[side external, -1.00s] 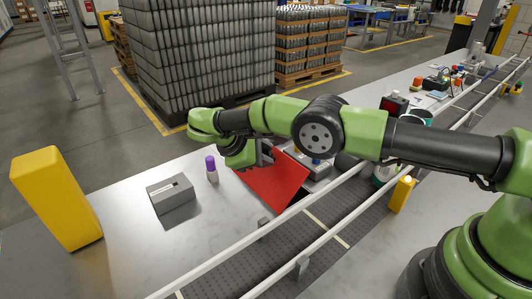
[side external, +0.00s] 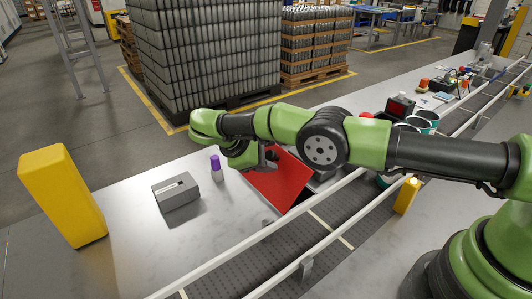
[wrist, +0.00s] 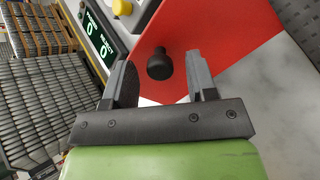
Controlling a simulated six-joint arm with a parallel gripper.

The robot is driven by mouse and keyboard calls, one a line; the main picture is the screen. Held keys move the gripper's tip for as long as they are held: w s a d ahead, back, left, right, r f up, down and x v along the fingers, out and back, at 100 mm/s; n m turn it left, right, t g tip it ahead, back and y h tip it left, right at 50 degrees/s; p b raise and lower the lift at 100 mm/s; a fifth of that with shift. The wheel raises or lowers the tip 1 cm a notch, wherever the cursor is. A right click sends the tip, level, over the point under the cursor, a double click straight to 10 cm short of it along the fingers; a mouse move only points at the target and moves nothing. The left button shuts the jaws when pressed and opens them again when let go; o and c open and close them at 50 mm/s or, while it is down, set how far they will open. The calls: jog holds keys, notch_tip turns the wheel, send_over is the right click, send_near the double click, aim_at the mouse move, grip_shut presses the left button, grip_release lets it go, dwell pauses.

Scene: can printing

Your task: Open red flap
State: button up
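The red flap (side external: 283,182) is a flat red panel on the metal table beside the conveyor, tilted in the side view. It also fills much of the wrist view (wrist: 225,40). A black knob (wrist: 160,65) stands on the flap. My gripper (wrist: 160,78) is open, with one finger on each side of the knob in the picture. I cannot tell whether either finger touches it. In the side view my gripper (side external: 268,160) is at the flap's upper edge, and my arm hides part of the area behind.
A display with green digits (wrist: 97,35) and a yellow button (wrist: 122,7) are beside the flap. A purple-capped bottle (side external: 216,168) and a grey box (side external: 176,191) stand left of it. A yellow post (side external: 62,195) is farther left. White conveyor rails (side external: 255,238) run in front.

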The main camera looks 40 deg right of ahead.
aim_at(269, 153)
notch_tip(269, 153, up, 10)
dwell(0.6)
jog(key=n+y, duration=0.1)
jog(key=d+n+y, duration=0.1)
jog(key=n, duration=0.1)
jog(key=shift+d+f+n+g+y, duration=0.25)
jog(key=shift+d+n+g+y, duration=0.05)
jog(key=shift+y, duration=0.1)
jog(key=shift+d+f+n+y, duration=0.1)
jog(key=shift+d+n+y, duration=0.05)
jog(key=shift+n+y, duration=0.85)
jog(key=shift+s+n+y, duration=0.1)
jog(key=shift+n+y, duration=0.5)
jog(key=shift+y, duration=0.2)
jog(key=y, duration=0.1)
jog(key=n+y, duration=0.2)
jog(key=shift+a+r, duration=0.3)
jog(key=shift+r, duration=0.05)
notch_tip(269, 153, down, 10)
jog(key=shift+r, duration=0.1)
